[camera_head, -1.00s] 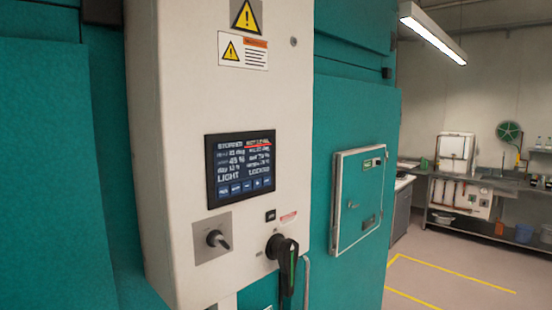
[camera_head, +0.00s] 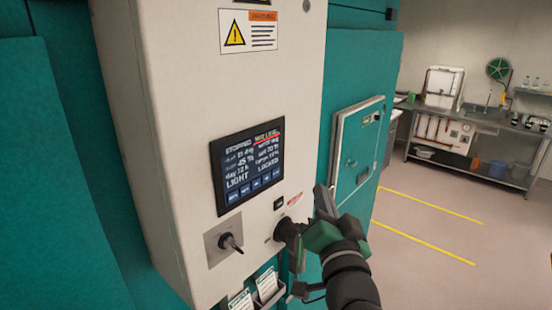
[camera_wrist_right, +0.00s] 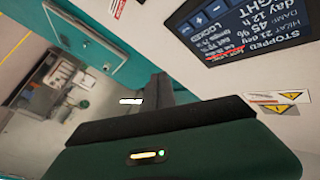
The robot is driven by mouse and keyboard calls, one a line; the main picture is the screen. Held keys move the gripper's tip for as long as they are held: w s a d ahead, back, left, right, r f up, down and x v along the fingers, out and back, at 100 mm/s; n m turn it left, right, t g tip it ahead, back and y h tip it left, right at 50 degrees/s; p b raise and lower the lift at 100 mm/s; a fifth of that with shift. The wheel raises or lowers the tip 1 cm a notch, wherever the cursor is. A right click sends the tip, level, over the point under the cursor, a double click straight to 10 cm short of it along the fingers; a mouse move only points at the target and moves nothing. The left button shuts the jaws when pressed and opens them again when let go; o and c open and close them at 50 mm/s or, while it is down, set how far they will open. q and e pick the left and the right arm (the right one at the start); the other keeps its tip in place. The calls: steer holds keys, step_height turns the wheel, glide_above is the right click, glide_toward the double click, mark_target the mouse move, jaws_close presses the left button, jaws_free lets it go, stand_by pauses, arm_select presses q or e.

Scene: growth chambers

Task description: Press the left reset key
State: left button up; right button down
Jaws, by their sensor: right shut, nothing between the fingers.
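The control screen (camera_head: 247,165) is on the front of the white cabinet, reading STOPPED, LIGHT and LOCKED. A row of small blue keys (camera_head: 248,190) runs along its bottom edge; their labels are too small to read. The screen also shows upside down at the top right of the right wrist view (camera_wrist_right: 235,30). My right gripper (camera_head: 321,190) is shut and empty, below and right of the screen, apart from the keys. It covers part of the panel's lower right side. In the wrist view its dark fingers (camera_wrist_right: 160,88) point away from the camera. My left gripper is not in view.
A rotary switch (camera_head: 230,242) and a black knob (camera_head: 288,232) stick out below the screen. Card holders (camera_head: 266,285) hang lower down. A teal hatch (camera_head: 357,150) is to the right, with open floor (camera_head: 425,225) beyond it.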

steer(key=p, duration=0.3)
glide_toward(284, 165)
steer(key=d+x, duration=0.1)
steer(key=x, duration=0.2)
steer(key=shift+w+a, duration=0.35)
steer(key=shift+d, duration=0.15)
steer(key=shift+a, duration=0.25)
steer(key=shift+d, duration=0.15)
stand_by(0.6)
stand_by(0.8)
steer(key=shift+w+a+r, duration=0.15)
steer(key=shift+a, duration=0.2)
